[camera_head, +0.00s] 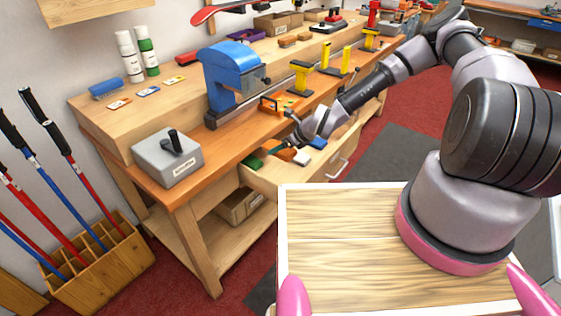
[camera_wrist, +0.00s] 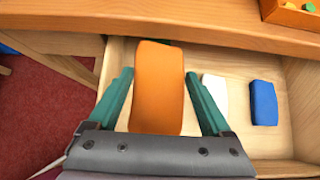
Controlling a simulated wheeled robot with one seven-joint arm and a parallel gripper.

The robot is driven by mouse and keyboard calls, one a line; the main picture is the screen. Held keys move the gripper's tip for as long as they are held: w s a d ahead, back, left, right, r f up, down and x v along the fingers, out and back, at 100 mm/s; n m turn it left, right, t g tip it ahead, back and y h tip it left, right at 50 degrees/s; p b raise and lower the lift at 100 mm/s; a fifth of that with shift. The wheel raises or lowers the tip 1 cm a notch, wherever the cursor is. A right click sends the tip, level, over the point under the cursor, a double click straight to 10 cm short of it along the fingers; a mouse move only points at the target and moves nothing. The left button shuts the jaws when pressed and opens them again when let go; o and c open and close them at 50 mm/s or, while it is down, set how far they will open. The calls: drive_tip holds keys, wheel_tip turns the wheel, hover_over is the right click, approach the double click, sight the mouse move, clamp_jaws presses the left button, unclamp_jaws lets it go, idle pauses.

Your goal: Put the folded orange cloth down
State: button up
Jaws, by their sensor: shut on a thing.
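The folded orange cloth (camera_wrist: 158,92) is between the two green fingers of my gripper (camera_wrist: 159,76) in the wrist view. The gripper is shut on it. In the head view the cloth (camera_head: 287,154) shows as a small orange patch below my gripper (camera_head: 283,146), over the open drawer (camera_head: 318,172). The cloth looks larger than the drawer's contents and covers part of the drawer's back edge. Whether its underside touches the drawer floor cannot be told.
A white piece (camera_wrist: 214,94) and a blue piece (camera_wrist: 264,103) lie in the drawer to the right. A green piece (camera_head: 252,161) is at the drawer's left. The bench edge (camera_wrist: 220,30) runs above the drawer. A blue press (camera_head: 228,75) and a grey box (camera_head: 167,160) stand on the bench.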

wheel_tip(320, 180, down, 12)
drive_tip(key=shift+f, duration=0.1)
drive_tip(key=w+a, duration=0.2)
drive_tip(key=shift+w+a, duration=0.15)
drive_tip(key=shift+a, duration=0.2)
drive_tip(key=shift+w+a+f, duration=0.15)
drive_tip(key=shift+f, duration=0.4)
drive_tip(key=shift+f, duration=0.15)
drive_tip(key=o, duration=1.3)
drive_tip(key=shift+c, duration=0.2)
drive_tip(key=shift+r, duration=0.2)
drive_tip(key=v, duration=1.2)
